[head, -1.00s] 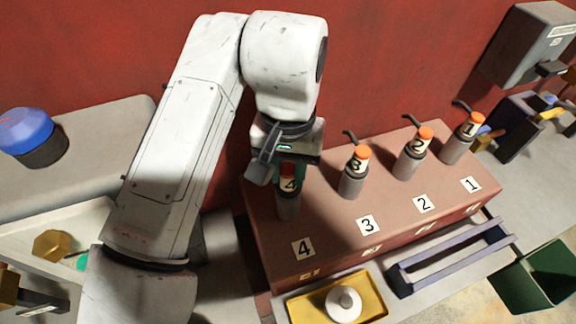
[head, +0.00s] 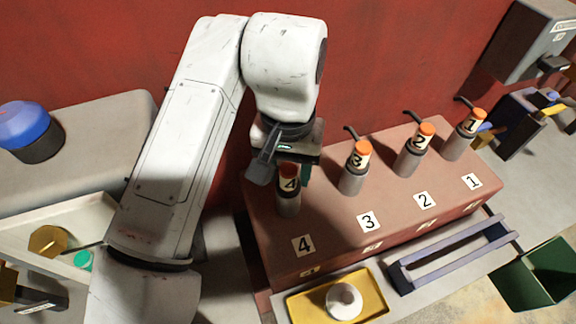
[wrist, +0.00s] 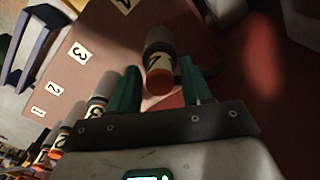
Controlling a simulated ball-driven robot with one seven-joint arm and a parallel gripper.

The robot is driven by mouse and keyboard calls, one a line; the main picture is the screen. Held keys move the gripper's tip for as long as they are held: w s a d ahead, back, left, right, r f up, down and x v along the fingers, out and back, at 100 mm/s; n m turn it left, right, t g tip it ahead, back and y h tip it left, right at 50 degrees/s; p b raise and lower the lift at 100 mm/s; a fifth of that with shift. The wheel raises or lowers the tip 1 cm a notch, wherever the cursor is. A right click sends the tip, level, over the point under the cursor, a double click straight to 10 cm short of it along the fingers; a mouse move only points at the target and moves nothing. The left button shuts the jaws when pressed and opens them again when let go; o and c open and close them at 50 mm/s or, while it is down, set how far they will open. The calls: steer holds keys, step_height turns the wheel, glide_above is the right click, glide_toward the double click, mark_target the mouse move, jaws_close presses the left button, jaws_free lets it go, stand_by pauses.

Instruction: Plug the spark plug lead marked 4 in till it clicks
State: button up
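The lead marked 4 (head: 289,183) has an orange cap and a white label band. It stands upright on the grey post at the left end of the reddish engine block (head: 335,222), behind the printed 4 tag (head: 302,246). In the wrist view, the lead's orange end (wrist: 160,82) lies between the green fingertips of my gripper (wrist: 162,88). The fingers are apart, with a visible gap to the lead. In the head view, my gripper (head: 290,168) is just behind and above the lead's cap. Whether the lead is fully seated cannot be told.
Leads 3 (head: 358,160), 2 (head: 421,142) and 1 (head: 470,125) stand in a row to the right. A yellow tray (head: 378,307) with a white round part, a purple-grey rack (head: 450,258) and a green bin (head: 510,285) are in front. The red wall (head: 400,50) is close behind.

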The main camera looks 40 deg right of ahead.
steer(key=shift+o, duration=0.8)
step_height(320, 180, up, 11)
steer(key=shift+s+f, duration=0.1)
steer(key=shift+f, duration=0.1)
stand_by(0.4)
